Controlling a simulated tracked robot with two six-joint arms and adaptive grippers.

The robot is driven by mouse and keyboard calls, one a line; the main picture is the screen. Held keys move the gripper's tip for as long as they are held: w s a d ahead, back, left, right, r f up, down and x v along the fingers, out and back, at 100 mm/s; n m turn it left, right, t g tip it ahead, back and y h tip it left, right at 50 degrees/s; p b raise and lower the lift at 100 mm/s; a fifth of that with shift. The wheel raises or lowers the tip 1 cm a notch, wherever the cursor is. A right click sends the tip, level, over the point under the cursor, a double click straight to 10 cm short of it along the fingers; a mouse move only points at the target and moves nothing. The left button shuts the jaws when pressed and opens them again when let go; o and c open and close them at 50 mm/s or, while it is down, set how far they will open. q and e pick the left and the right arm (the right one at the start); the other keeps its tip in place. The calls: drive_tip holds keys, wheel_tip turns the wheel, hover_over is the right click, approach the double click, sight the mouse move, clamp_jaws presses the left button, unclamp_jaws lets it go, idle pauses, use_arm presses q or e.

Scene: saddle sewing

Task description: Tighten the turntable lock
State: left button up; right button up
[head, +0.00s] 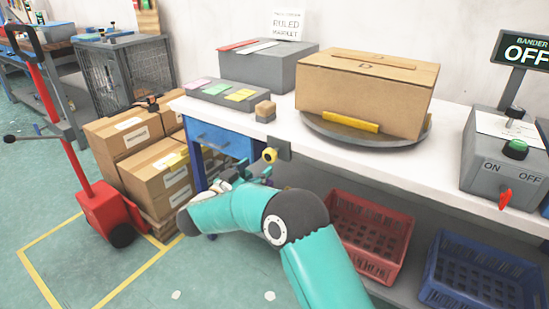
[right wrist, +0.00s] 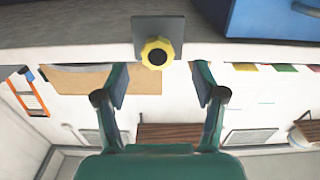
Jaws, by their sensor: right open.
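The turntable lock shows as a yellow knob (head: 269,154) on a grey plate at the front edge of the white bench. In the right wrist view the yellow lobed knob (right wrist: 157,52) sits on its dark plate (right wrist: 174,24). My right gripper (right wrist: 160,80) is open and empty, its two fingers spread apart, with the knob ahead of the gap and not between the tips. In the head view my right gripper (head: 256,178) is partly hidden by its own arm, just below the knob. The round grey turntable (head: 365,138) carries a cardboard box (head: 365,95). My left gripper is out of view.
A grey control box (head: 500,165) with a green button and red switch stands at the bench's right. Red (head: 372,230) and blue (head: 480,275) crates sit below. Stacked cartons (head: 160,170) and a red pallet jack (head: 100,205) stand left. A blue drawer (head: 220,140) is under the bench.

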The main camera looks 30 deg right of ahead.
sight(267, 159)
drive_tip(key=x, duration=0.7)
drive_tip(key=shift+d+b, duration=0.2)
drive_tip(key=shift+b, duration=0.2)
